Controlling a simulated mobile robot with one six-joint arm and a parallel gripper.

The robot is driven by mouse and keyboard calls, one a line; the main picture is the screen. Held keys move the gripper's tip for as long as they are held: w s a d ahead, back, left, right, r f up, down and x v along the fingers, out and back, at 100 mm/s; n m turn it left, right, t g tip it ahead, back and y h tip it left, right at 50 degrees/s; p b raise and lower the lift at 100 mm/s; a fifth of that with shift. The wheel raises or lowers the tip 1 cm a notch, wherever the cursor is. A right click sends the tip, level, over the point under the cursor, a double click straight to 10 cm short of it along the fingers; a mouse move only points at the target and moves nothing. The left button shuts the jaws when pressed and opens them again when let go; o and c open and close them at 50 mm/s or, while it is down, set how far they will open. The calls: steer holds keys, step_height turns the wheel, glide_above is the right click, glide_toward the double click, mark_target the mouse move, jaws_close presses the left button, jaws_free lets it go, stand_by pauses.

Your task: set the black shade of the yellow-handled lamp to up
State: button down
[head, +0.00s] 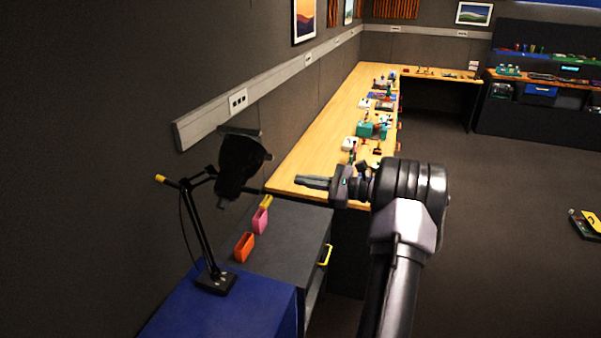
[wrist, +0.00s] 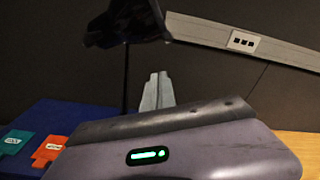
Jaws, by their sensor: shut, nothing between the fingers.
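The lamp stands on the blue cabinet at the left in the head view, with its black base (head: 216,281) and thin black arm. A yellow handle (head: 161,179) sticks out at the top left of the arm. The black shade (head: 241,166) hangs tilted to the right of the arm top; its exact facing is hard to tell against the dark wall. My gripper (head: 300,181) is shut and empty, pointing left, to the right of the shade. In the wrist view the shade (wrist: 130,22) is above and left of my gripper's fingertips (wrist: 156,77), with a visible gap.
The blue cabinet top (head: 205,315) lies under the lamp. An orange holder (head: 244,247), a pink holder (head: 260,221) and a yellow one (head: 267,202) stand on the dark cabinet beside it. A wall socket rail (head: 215,113) runs behind. The wooden bench (head: 325,135) carries several small items.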

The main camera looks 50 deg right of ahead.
mark_target(264, 150)
steer(key=w+a+r, duration=0.3)
steer(key=w+a, duration=0.2)
steer(key=w, duration=0.3)
steer(key=shift+w+p, duration=0.2)
steer(key=shift+p, duration=0.15)
steer(key=shift+b, duration=0.45)
steer(key=r+n+b, duration=0.1)
steer(key=n+b, duration=0.1)
steer(key=r+n+b, duration=0.1)
steer(key=b, duration=0.2)
steer(key=r+n+b, duration=0.2)
steer(key=b, duration=0.1)
steer(key=shift+s+a+n, duration=0.1)
steer(key=shift+a+n, duration=0.2)
steer(key=r+n+b, duration=0.1)
steer(key=a+n+b, duration=0.1)
steer(key=b, duration=0.1)
steer(key=r+n+b, duration=0.1)
steer(key=b, duration=0.1)
steer(key=shift+s+a+r+t, duration=0.15)
steer(key=shift+s+r+t, duration=0.15)
steer(key=r+n+b, duration=0.1)
steer(key=a+r+n+b, duration=0.1)
steer(key=b, duration=0.1)
steer(key=shift+s+a+n, duration=0.25)
steer(key=shift+s+n, duration=0.05)
steer(key=shift+n, duration=0.1)
